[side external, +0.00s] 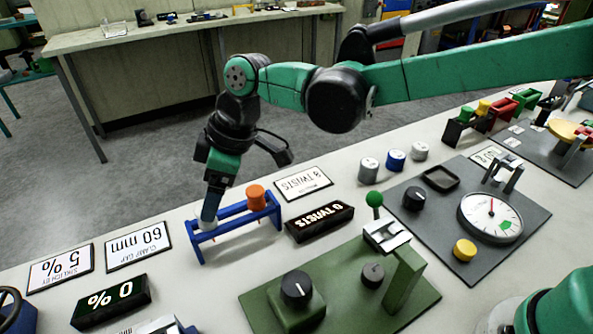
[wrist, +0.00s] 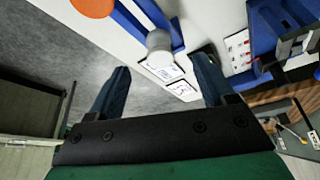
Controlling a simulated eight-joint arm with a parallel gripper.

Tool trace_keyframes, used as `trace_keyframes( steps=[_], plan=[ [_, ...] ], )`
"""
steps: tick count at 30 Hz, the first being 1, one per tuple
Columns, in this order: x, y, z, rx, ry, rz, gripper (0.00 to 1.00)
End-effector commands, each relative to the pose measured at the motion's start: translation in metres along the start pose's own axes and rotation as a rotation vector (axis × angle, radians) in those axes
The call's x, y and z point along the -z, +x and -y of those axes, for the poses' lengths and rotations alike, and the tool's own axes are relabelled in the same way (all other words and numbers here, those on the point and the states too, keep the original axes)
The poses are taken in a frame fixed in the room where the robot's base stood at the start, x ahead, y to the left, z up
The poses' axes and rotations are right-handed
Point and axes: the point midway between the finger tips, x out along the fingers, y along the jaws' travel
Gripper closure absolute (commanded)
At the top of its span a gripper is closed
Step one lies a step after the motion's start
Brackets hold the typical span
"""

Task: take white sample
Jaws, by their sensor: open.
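A blue rack (side external: 238,229) stands near the far edge of the bench in the side external view. The white sample (side external: 208,224) is at its left end, mostly hidden by my gripper (side external: 214,194). An orange sample (side external: 256,198) stands at the right end of the rack. My gripper points down over the white sample.
Two white-topped cylinders (side external: 420,151) and a blue-topped one (side external: 396,161) stand to the right. A black "0 TWISTS" display (side external: 320,222) lies just right of the rack. A green fixture (side external: 340,290) with knobs is in front. A dial panel (side external: 490,217) is farther right.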

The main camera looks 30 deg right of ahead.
Motion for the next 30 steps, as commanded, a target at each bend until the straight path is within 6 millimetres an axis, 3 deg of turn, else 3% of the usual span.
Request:
trace_keyframes(
  steps=[9,20,22,28,29,30],
  plan=[
    [0.000,0.041,-0.001,-0.001,0.001,0.000,0.25],
    [-0.001,0.050,0.000,-0.002,0.003,0.000,0.25],
    [-0.001,0.050,0.000,-0.002,0.004,0.000,0.36],
    [-0.001,0.050,-0.001,-0.002,0.004,0.000,0.93],
    [-0.001,0.050,-0.001,-0.002,0.004,0.000,1.00],
    [-0.001,0.050,-0.001,-0.002,0.004,0.000,1.00]
  ],
)
